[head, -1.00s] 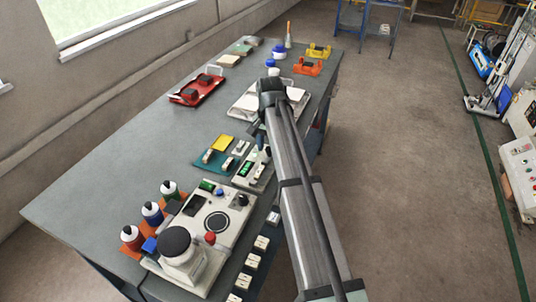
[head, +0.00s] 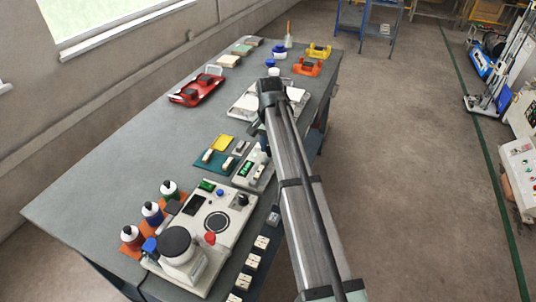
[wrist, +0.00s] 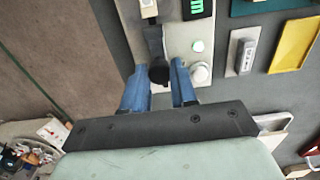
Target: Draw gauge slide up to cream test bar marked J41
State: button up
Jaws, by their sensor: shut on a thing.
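The gauge (head: 250,183), a pale base with a green-lit display (head: 246,168), stands near the table's right edge. In the wrist view its base (wrist: 178,45) is at upper middle. My gripper (wrist: 158,75) is shut on the black knob (wrist: 158,74) of the gauge slide (wrist: 154,42), between its two blue fingers. A cream test bar (wrist: 148,8) lies on the base beyond the slide, cut by the top edge. Its marking is unreadable, and I cannot tell whether the slide touches it. In the head view my arm mostly hides the gripper.
A teal mat (head: 213,162) with other cream bars lies left of the gauge, near a yellow plate (head: 222,142). A larger machine (head: 215,225) and several bottles stand in front. A red tray (head: 196,90) is further back. The table's left middle is clear.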

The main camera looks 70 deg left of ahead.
aim_at(267, 160)
jog(key=shift+s+d, duration=0.85)
jog(key=shift+s, duration=0.05)
dwell(1.6)
jog(key=o, duration=0.9)
jog(key=shift+c, duration=0.2)
jog(key=shift+w+r, duration=0.1)
jog(key=shift+r, duration=2.95)
